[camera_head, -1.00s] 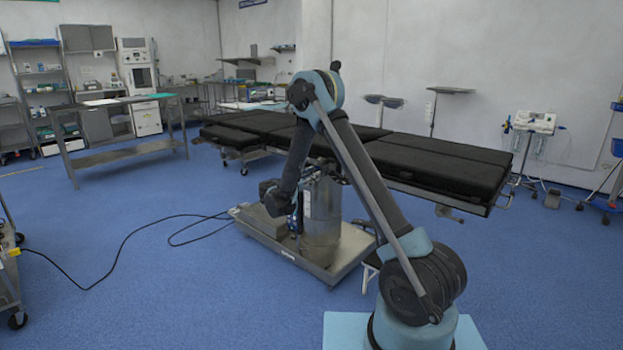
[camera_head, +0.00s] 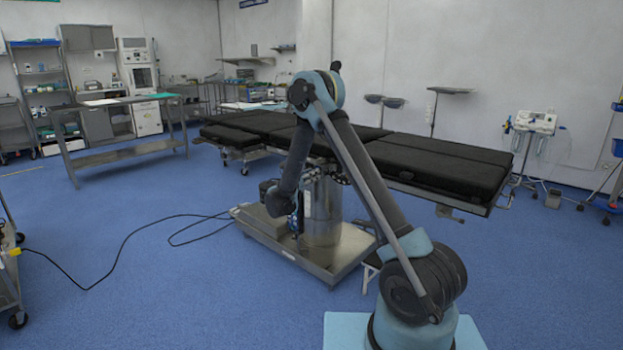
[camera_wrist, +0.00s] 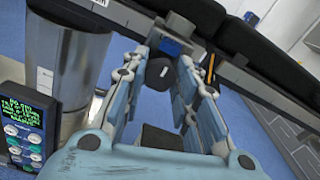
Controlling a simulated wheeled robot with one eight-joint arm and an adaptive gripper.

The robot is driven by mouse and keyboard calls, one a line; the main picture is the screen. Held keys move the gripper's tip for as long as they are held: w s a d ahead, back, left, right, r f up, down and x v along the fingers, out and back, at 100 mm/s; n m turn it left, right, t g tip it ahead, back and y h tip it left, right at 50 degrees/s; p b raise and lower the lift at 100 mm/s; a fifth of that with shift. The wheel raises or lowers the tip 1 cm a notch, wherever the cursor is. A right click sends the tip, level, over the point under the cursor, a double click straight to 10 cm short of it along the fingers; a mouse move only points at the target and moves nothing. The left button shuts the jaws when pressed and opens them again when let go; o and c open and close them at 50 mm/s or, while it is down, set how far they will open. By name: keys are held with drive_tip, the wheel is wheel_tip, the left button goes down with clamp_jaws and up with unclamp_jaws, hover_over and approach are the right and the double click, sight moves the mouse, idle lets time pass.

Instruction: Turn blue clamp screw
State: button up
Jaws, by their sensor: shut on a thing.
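In the wrist view, the clamp (camera_wrist: 182,26) is a dark block on the table's side rail, with a blue part (camera_wrist: 171,46) at its lower end. A dark knob with a small white mark (camera_wrist: 160,74) sits just below the blue part, between my fingertips. My gripper (camera_wrist: 162,68) has two long light-blue fingers, shut on this clamp screw; the exact contact is partly hidden. In the head view my arm reaches down beside the operating table (camera_head: 440,167); the clamp and fingertips cannot be made out there.
The steel column (camera_head: 322,215) and its base (camera_head: 345,255) stand close to the gripper. A control pendant (camera_wrist: 25,130) with a green display is at lower left in the wrist view.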

drive_tip(key=o, duration=1.1)
drive_tip(key=shift+c, duration=0.2)
drive_tip(key=v, duration=1.2)
